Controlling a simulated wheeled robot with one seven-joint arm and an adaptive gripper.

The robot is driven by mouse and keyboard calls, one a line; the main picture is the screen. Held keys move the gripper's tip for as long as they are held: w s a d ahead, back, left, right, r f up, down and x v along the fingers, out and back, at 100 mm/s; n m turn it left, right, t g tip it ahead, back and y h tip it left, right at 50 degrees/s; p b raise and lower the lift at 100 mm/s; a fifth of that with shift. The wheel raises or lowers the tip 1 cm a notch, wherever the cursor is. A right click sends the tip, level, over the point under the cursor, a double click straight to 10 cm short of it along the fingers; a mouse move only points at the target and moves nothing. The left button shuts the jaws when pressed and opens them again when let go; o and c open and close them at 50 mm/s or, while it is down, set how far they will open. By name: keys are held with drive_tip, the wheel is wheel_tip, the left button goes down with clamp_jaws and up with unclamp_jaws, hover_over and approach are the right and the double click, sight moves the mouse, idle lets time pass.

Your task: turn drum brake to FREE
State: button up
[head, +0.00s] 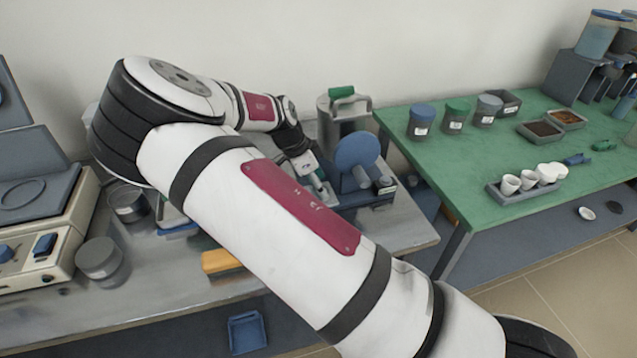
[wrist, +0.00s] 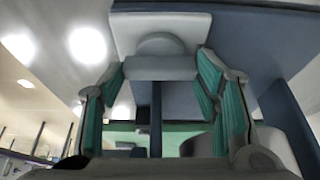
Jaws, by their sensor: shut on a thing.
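A pale plate is behind the piece. No FREE marking can be read, so the brake's setting cannot be told.
A grey can with a green handle (head: 343,105) stands behind the disc. A small dark block (head: 385,186) is at its right. A yellow block (head: 221,262) and grey jars (head: 102,260) are on the bench. A green table (head: 440,175) with jars and cups is at right.

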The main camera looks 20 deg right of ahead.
drive_tip(key=shift+r+n, duration=0.1)
drive_tip(key=shift+n, duration=0.2)
drive_tip(key=n+p, duration=0.1)
drive_tip(key=n, duration=0.1)
drive_tip(key=n+t+p, duration=0.1)
drive_tip(key=shift+s+n+t+p, duration=0.2)
drive_tip(key=shift+n+t+p, duration=0.1)
drive_tip(key=shift+n+p, duration=0.1)
drive_tip(key=n+t, duration=0.1)
drive_tip(key=n, duration=0.2)
drive_tip(key=n+t+y+p, duration=0.1)
drive_tip(key=n, duration=0.1)
drive_tip(key=shift+d+n+y+p, duration=0.1)
drive_tip(key=shift+n+y+p, duration=0.2)
drive_tip(key=shift+n, duration=0.1)
drive_tip(key=o, duration=1.1)
drive_tip(key=shift+o, duration=0.2)
drive_tip(key=v, duration=1.1)
drive_tip(key=shift+s+r, duration=0.15)
drive_tip(key=shift+r, duration=0.25)
